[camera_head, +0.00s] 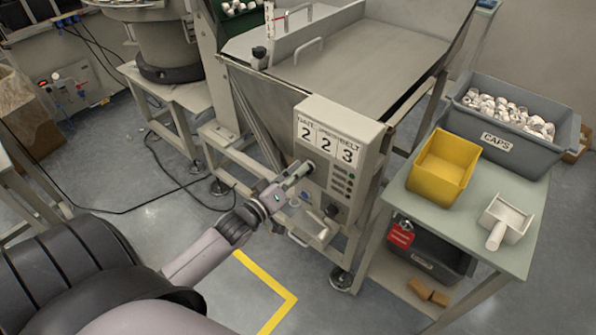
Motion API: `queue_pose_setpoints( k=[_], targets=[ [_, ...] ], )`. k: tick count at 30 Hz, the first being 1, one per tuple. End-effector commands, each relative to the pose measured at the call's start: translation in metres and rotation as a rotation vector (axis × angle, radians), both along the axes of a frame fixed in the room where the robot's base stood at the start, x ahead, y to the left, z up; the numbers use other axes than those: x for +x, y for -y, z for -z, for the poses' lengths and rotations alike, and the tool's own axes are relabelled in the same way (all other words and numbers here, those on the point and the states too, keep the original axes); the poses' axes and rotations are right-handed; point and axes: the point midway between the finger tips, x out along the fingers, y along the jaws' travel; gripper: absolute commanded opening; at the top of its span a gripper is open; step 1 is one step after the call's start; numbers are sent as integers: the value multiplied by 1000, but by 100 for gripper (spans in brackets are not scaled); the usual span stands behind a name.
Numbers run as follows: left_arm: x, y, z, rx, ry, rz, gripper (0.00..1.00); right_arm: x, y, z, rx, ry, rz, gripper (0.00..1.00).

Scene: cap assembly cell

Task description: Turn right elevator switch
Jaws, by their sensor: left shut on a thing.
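A light grey control box (372,133) stands on the front of the hopper machine, with labels reading GATE 2, a blurred middle label 2 and BELT 3. My left gripper (301,174) reaches up to the lower left of the box face. Its fingers are shut on a small switch at the box face, mostly hidden by the fingers. A column of small buttons (339,179) is to the right of the fingertips. A dark round knob (331,211) is lower on the box, apart from the gripper. My right gripper is not in view.
A grey-green table (470,215) on the right holds a yellow bin (443,166), a white scoop (508,218) and a grey CAPS bin (512,148). Yellow tape (266,275) marks open floor.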

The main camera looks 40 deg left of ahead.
Motion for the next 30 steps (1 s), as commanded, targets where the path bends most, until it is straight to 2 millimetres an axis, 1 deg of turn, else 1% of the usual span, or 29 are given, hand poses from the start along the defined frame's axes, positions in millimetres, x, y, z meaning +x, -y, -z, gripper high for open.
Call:
queue_pose_setpoints(
  k=[11, 17, 23, 30],
  targets=[
    [0, 0, 0, 8, 1, 0, 0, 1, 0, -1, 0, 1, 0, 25],
    [0, 1, -2, 67, 6, -1, 0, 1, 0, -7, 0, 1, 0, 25],
    [0, 1, -4, 198, 16, -1, 0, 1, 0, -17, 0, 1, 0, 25],
    [0, 3, -5, 421, 32, -2, 0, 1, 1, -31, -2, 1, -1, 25]
  ],
)
